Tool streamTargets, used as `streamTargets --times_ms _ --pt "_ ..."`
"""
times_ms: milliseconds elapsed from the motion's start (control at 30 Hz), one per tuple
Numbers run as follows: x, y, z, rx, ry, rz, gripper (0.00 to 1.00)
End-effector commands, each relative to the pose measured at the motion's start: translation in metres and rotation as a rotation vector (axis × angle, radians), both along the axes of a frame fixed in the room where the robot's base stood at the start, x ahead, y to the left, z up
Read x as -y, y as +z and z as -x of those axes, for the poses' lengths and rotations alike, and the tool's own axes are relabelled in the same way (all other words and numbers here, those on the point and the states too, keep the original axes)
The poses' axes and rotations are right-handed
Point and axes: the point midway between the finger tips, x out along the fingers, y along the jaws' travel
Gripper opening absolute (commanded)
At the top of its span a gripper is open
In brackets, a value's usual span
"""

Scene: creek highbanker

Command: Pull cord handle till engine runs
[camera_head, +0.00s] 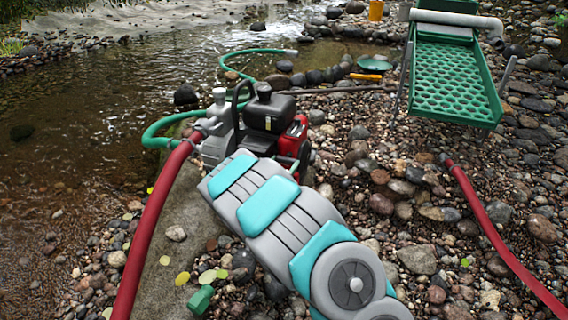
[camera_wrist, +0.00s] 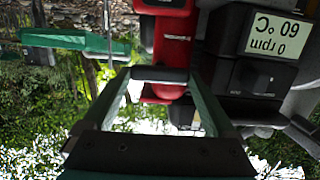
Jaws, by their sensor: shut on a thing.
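The engine (camera_head: 270,112), black and red, stands on a flat rock beside the creek, joined to a grey pump (camera_head: 218,130). In the wrist view, which is upside down, my gripper (camera_wrist: 160,76) is shut on the cord handle (camera_wrist: 160,73), a short black bar held between the two fingertips. The handle is close to the red engine housing (camera_wrist: 175,40). Any cord behind it is hidden. In the head view my arm hides the gripper and handle.
A red hose (camera_head: 155,230) runs from the pump toward the front left. A green hose (camera_head: 160,130) runs into the creek. A green highbanker sluice (camera_head: 455,80) stands at the upper right, with another red hose (camera_head: 500,240) below it. Loose stones cover the ground.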

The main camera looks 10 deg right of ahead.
Motion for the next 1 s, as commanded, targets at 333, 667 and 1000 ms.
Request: streamTargets --times_ms 333,667,1000 --pt "-0.033 -0.002 0.054 -0.006 0.004 0.0 0.38" --pt "-0.064 -0.002 0.107 -0.005 0.004 -0.001 0.38" --pt "-0.095 -0.001 0.161 -0.005 0.004 -0.004 0.38"
